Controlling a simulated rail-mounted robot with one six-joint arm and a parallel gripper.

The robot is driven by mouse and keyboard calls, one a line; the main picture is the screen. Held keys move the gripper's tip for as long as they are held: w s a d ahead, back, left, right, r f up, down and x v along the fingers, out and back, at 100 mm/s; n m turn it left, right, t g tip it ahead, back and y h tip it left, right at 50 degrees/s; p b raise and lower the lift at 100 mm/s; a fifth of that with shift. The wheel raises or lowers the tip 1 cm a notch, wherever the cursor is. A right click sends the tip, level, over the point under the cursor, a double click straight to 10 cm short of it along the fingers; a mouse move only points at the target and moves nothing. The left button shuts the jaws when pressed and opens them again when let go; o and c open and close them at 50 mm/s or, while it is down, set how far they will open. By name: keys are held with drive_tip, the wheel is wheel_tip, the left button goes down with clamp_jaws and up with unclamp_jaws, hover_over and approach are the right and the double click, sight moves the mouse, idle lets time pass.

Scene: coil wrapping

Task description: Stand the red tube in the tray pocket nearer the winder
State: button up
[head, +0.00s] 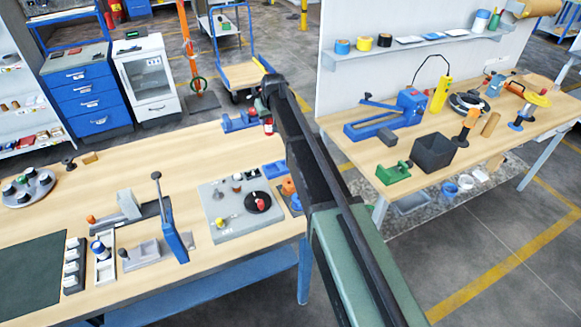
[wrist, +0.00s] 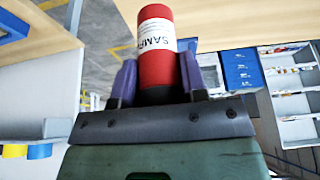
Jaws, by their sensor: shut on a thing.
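My gripper (wrist: 158,88) is shut on the red tube (wrist: 158,66), its purple fingers on either side of it. The tube has a white label with dark lettering, and its lower end is hidden between the fingers. In the head view a small red piece (head: 268,127), probably the tube, shows beside my arm's far end, above the left bench's back edge. A narrow white tray (head: 105,272) lies at the bench's front left, with a blue-and-white piece (head: 98,248) in it. A grey plate with a black disc (head: 258,201), possibly the winder, is at the right.
A blue lever device (head: 174,235) stands between the tray and the grey plate. A dark rack with white cups (head: 72,266) is left of the tray. A round grey holder (head: 28,190) is at the far left. My arm hides part of the aisle.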

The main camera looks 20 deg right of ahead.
drive_tip(key=shift+d, duration=0.25)
drive_tip(key=b, duration=2)
hover_over(270, 166)
drive_tip(key=s, duration=0.2)
drive_tip(key=f, duration=2)
drive_tip(key=shift+s+d+f, duration=0.1)
drive_tip(key=shift+d+f, duration=0.15)
drive_tip(key=shift+r, duration=0.3)
drive_tip(key=shift+f, duration=0.2)
drive_tip(key=o, duration=0.9)
drive_tip(key=shift+o, duration=0.2)
